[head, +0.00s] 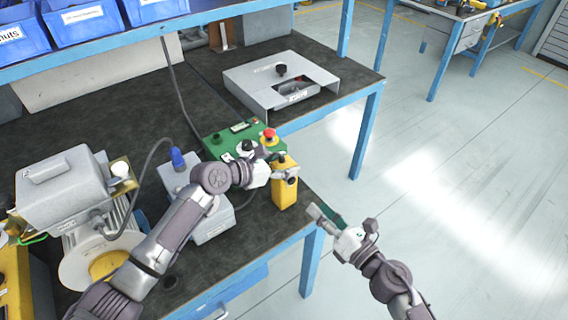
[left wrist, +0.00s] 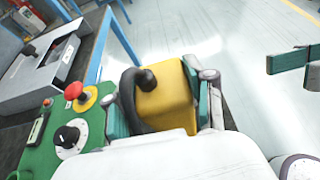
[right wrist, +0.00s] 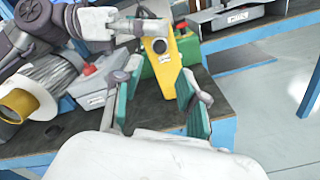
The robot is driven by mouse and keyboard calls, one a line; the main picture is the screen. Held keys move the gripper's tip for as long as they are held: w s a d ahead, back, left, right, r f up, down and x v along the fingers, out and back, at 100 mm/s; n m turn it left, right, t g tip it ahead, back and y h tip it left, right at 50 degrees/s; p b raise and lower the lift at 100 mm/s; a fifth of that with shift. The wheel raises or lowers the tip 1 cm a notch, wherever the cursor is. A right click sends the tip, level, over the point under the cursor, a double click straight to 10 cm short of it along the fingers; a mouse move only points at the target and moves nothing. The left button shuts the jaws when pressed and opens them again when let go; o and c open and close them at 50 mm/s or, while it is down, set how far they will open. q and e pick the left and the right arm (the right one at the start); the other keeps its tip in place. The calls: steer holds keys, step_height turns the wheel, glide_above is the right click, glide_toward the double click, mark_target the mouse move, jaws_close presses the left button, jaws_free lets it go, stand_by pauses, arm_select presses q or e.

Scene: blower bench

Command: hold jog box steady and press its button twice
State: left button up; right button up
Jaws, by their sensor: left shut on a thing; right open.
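The jog box is a yellow box (head: 284,186) standing near the front right corner of the dark bench top. My left gripper (head: 284,170) is shut around its upper part, with teal pads on both sides in the left wrist view (left wrist: 166,98). A black cable loops over its top there. In the right wrist view the yellow box (right wrist: 162,66) shows a dark round button (right wrist: 160,46) on its face and a small label below it. My right gripper (head: 325,215) is open and empty, off the bench edge, apart from the box.
A green control panel (head: 226,142) with a red mushroom button (head: 269,135) sits just behind the box. A grey motor blower (head: 68,190) and a grey box with a blue plug (head: 212,224) are to the left. The floor right of the bench is clear.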

arm_select(q)
steer(key=shift+c, duration=1.4)
arm_select(e)
jaws_close()
